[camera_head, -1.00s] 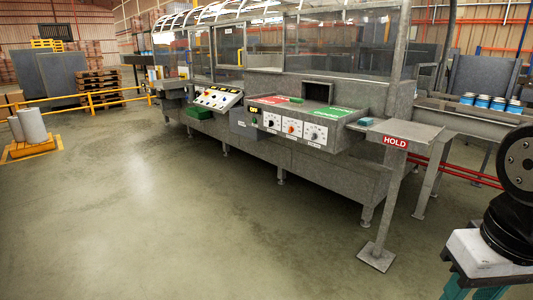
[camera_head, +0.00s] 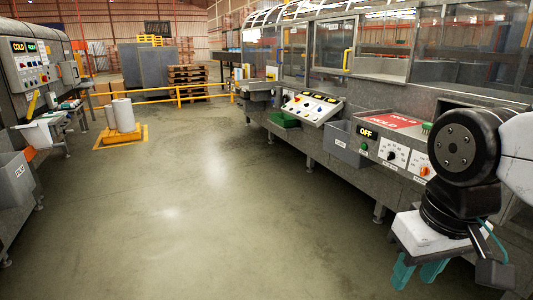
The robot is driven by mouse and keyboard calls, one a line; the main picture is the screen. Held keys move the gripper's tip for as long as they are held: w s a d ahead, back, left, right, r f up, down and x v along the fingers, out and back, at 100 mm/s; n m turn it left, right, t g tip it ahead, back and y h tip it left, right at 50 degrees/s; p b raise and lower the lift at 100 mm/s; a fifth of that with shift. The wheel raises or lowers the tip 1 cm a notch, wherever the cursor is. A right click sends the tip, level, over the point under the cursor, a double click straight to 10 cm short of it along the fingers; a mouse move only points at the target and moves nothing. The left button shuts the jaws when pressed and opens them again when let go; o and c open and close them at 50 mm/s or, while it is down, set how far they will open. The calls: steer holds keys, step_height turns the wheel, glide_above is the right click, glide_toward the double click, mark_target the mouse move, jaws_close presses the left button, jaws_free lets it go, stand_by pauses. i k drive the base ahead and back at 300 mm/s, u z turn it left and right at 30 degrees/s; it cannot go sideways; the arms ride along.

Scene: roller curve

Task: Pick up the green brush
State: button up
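A small green object (camera_head: 427,127), which may be the green brush, is at the right end of the red HOLD area (camera_head: 392,120) on the machine's ledge. My arm partly covers it, and its shape is too small to make out. My gripper (camera_head: 416,277) hangs at the lower right with its teal fingers pointing down. The fingers are apart and nothing shows between them. It appears in front of the machine, lower in the picture than the green object.
A grey bin (camera_head: 347,143) hangs on the machine's front beside the OFF panel (camera_head: 369,133). A green box (camera_head: 284,118) sits under a sloped control panel (camera_head: 312,107). Another machine (camera_head: 38,70) stands at the left. The floor (camera_head: 190,215) between is clear.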

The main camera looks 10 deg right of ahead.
mark_target(426, 125)
steer(key=z, duration=0.2)
steer(key=i, duration=1.8)
steer(key=z, duration=1.2)
steer(key=i, duration=1.3)
steer(key=z, duration=0.7)
